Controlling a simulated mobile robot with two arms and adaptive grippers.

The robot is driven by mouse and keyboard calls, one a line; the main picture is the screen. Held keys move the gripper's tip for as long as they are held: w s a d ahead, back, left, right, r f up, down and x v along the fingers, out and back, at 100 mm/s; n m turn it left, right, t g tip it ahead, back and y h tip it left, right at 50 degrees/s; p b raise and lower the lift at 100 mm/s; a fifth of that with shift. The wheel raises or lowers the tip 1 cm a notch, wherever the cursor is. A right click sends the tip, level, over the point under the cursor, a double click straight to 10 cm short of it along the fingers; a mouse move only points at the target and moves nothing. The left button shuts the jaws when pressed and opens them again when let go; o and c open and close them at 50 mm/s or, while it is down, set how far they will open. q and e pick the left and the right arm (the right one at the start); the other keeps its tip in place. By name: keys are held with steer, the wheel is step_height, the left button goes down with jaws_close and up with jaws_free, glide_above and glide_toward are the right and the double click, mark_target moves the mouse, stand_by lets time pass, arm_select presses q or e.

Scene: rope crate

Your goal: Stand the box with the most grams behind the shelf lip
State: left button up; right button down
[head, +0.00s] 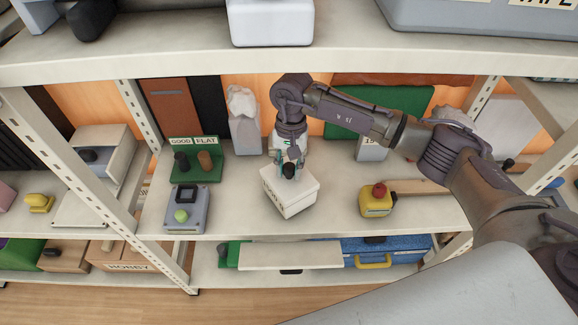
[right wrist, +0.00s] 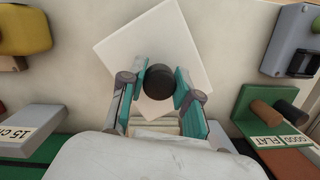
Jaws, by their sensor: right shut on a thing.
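A white box (head: 289,193) with a black knob on top is at the middle shelf's centre, turned at an angle. Dark lettering on its left face is too small to read. My right gripper (head: 288,170) reaches down from above and is shut on the knob. In the right wrist view, its teal fingers (right wrist: 159,88) straddle the knob above the box's pale top (right wrist: 150,40). I cannot tell whether the box touches the shelf. The middle shelf (head: 240,222) has a pale front edge. I can read no gram marks. My left gripper is not in view.
A grey device with a green ball (head: 185,213) and a green GOOD/FLAT stand (head: 208,172) are left of the box. A yellow block with a red knob (head: 376,203) is right. Grey wrapped object (head: 243,125) stands behind. The upper shelf (head: 300,60) hangs above; bare shelf flanks the box.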

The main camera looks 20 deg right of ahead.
steer(key=shift+f+b, duration=0.2)
steer(key=shift+b, duration=0.2)
steer(key=c, duration=0.7)
jaws_free()
steer(key=shift+c, duration=0.2)
steer(key=shift+s+f, duration=0.1)
steer(key=shift+f, duration=0.2)
steer(key=shift+w+d+r, duration=0.1)
steer(key=shift+w+r, duration=0.05)
steer(key=shift+r, duration=1.1)
steer(key=shift+w+d+r, duration=0.1)
steer(key=shift+w+r, duration=0.1)
steer(key=shift+r, duration=1.05)
steer(key=shift+w+d+r, duration=0.1)
steer(key=shift+w+r, duration=0.05)
steer(key=shift+r, duration=1.1)
